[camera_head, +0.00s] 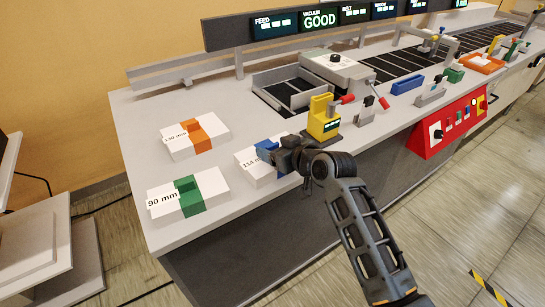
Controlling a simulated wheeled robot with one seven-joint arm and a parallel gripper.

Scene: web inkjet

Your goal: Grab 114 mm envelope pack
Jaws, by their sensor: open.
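The 114 mm envelope pack (250,170) is a white block with a blue band, lying on the grey machine table. Its label is partly covered by my gripper. My gripper (277,156) is at the pack's right end, by the blue band, and open. Its fingertips are small and dark here, and I cannot tell whether they touch the pack. My arm comes in from the lower right and hides the pack's right side.
A 90 mm pack with a green band (218,192) lies to the front left. A 130 mm pack with an orange band (218,131) lies behind. A yellow device (322,120) stands close right of my gripper. A red control panel (450,122) is on the table's front.

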